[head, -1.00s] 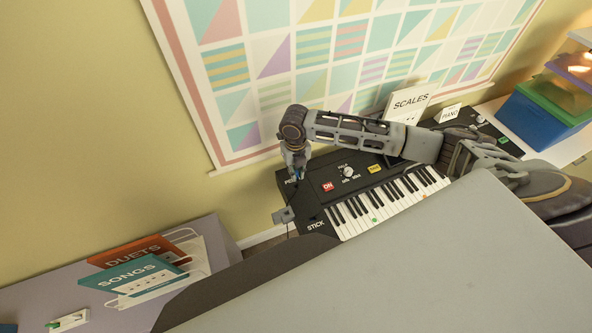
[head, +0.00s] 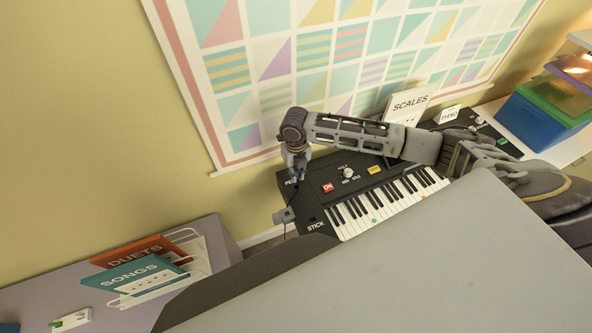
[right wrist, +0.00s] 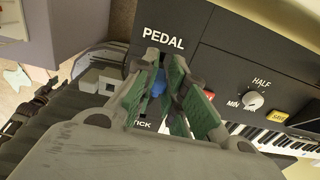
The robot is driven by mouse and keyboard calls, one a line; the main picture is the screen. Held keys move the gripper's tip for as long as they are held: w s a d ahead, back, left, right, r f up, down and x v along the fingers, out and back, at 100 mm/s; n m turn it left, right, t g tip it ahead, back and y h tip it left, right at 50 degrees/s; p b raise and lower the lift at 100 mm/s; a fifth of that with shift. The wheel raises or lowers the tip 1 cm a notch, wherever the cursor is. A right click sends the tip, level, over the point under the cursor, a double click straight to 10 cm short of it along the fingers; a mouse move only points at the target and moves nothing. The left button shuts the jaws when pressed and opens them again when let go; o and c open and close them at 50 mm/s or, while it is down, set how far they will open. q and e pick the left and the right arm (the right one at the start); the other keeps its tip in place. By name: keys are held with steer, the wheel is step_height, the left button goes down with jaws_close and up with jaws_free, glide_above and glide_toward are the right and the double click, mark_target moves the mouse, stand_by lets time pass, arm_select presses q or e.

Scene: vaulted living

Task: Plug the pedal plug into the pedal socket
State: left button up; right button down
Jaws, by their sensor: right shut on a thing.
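My right gripper (head: 297,174) is over the far left corner of the black keyboard (head: 318,207). It also shows in the right wrist view (right wrist: 165,88), where its green-padded fingers are shut on the blue pedal plug (right wrist: 157,84). The plug is mostly hidden between the fingers. The white PEDAL label (right wrist: 163,39) on the keyboard's dark panel is just beyond the fingertips. The pedal socket is not clearly visible, so I cannot tell whether the plug touches or enters it. My left gripper is not in view.
A grey block (head: 284,215) is at the keyboard's left edge, with a thin dark cord beside it. A knob (head: 347,172), red ON button (head: 327,187) and SCALES booklet (head: 408,103) are to the right. SONGS (head: 145,273) and DUETS books stand on the left table.

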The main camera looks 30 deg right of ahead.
steer(key=shift+f+b, duration=0.5)
steer(key=shift+f, duration=0.95)
steer(key=shift+f, duration=0.2)
steer(key=shift+f+p, duration=0.15)
steer(key=shift+p, duration=0.7)
stand_by(1.5)
steer(key=shift+f, duration=0.95)
stand_by(3.0)
